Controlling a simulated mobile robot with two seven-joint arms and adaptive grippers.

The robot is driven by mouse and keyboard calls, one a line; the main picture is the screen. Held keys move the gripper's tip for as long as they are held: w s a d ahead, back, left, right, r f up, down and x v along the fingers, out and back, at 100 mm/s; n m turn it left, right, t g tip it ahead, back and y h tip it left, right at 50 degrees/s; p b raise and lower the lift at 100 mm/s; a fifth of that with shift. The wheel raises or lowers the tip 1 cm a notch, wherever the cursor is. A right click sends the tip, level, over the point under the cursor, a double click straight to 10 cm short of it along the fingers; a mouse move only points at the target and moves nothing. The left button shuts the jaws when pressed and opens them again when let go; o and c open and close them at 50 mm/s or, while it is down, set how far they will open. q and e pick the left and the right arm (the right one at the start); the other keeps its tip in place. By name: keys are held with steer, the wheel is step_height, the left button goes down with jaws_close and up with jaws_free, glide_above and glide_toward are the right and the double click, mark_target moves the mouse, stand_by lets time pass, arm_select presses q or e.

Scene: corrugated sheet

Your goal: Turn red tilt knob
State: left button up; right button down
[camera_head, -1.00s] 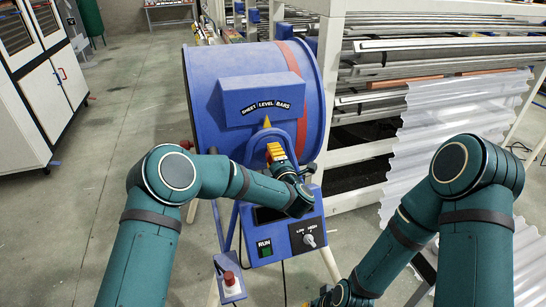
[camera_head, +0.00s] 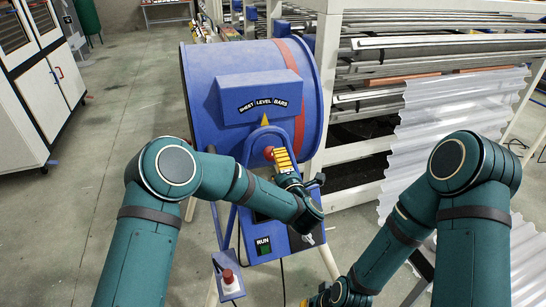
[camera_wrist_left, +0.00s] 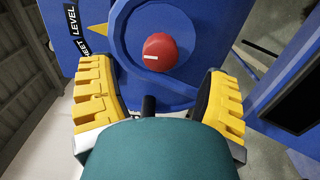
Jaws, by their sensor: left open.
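The red tilt knob (camera_head: 269,153) sits on the front of the blue machine, below the yellow pointer. In the left wrist view the round red knob (camera_wrist_left: 160,50) has a small white mark and lies ahead, between the fingers but beyond them. My left gripper (camera_head: 285,160) has yellow fingers and is just right of the knob in the head view. It is open and empty in the left wrist view (camera_wrist_left: 158,78), with a finger on each side and no visible contact.
The blue machine (camera_head: 205,75) carries a sheet level bars label. Below are a green RUN button (camera_head: 264,246) and a red button (camera_head: 228,276) on a small box. A rack of metal bars (camera_head: 430,45) and corrugated sheet (camera_head: 425,130) stand at right.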

arm_select(q)
steer(key=v, duration=0.6)
stand_by(0.3)
steer(key=s+a+f+m+g+h, duration=0.2)
steer(key=a+f+m+g+h, duration=0.15)
steer(key=f+m, duration=0.35)
steer(key=s+a+f+m+g+h, duration=0.25)
steer(key=f+m+h, duration=0.2)
steer(key=f, duration=0.35)
steer(key=s+a+f+m+g, duration=0.2)
steer(key=s+f+g, duration=0.1)
steer(key=s, duration=0.4)
steer(key=s+a+f+m+g+h, duration=0.1)
steer(key=s+a+f+m+g, duration=0.2)
steer(key=s, duration=0.4)
steer(key=s+a+f+m+g, duration=0.3)
steer(key=s, duration=0.4)
steer(key=shift+f, duration=0.3)
